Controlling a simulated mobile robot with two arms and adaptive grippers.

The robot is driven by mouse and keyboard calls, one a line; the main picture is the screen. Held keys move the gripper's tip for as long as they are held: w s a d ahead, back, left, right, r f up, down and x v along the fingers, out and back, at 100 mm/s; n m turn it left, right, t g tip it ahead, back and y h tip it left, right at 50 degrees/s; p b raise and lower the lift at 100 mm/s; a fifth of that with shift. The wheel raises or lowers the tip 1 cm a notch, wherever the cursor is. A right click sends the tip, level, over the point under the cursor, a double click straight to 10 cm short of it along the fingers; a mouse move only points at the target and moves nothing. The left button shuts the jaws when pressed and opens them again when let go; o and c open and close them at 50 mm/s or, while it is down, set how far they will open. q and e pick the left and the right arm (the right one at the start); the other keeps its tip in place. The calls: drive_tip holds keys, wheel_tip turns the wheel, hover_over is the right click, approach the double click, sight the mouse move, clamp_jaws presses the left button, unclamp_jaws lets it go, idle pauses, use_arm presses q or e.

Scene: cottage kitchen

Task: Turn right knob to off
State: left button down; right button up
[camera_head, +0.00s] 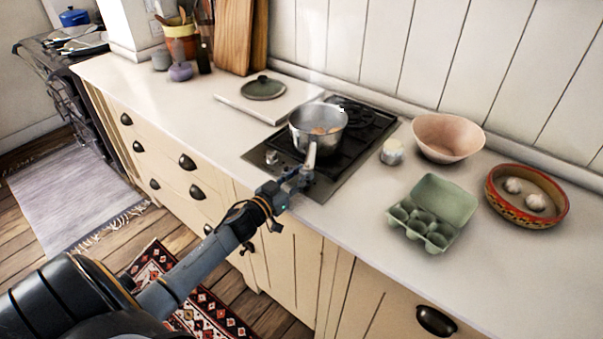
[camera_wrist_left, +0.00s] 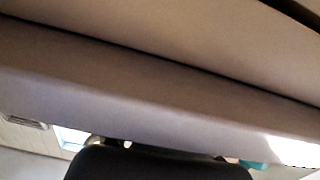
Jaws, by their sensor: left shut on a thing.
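The stove (camera_head: 348,172) is a black two-burner hob set in the counter. Its left knob (camera_head: 271,157) shows at the front edge. The right knob is hidden behind my left gripper (camera_head: 303,178), which comes in from the front left and is shut at the knob's place on the front edge. A steel pot (camera_head: 318,128) with food in it stands on the front burner. Its handle (camera_head: 311,155) points toward the gripper and ends close to it. The left wrist view shows pale surfaces and a dark gripper part (camera_wrist_left: 158,163), not the knob. My right gripper is out of view.
A green egg carton (camera_head: 433,212), a small jar (camera_head: 391,151), a pink bowl (camera_head: 447,137) and a red-rimmed dish (camera_head: 527,196) stand right of the stove. A dark lid (camera_head: 263,88) lies on a white board (camera_head: 240,104) behind left.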

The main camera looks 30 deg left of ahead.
use_arm(q)
drive_tip(key=shift+a+m+h, duration=0.25)
drive_tip(key=shift+m+h, duration=0.55)
drive_tip(key=shift+h, duration=0.4)
drive_tip(key=shift+a+m+g+h+b, duration=0.15)
drive_tip(key=shift+m+g+h+b, duration=0.4)
drive_tip(key=shift+m+h, duration=0.5)
drive_tip(key=shift+h, duration=0.45)
drive_tip(key=c, duration=1)
unclamp_jaws()
drive_tip(key=shift+s+a+f, duration=0.1)
drive_tip(key=shift+s+a, duration=0.1)
drive_tip(key=shift+s, duration=0.3)
drive_tip(key=v, duration=1)
drive_tip(key=shift+s+a+r, duration=0.25)
drive_tip(key=shift+s, duration=0.1)
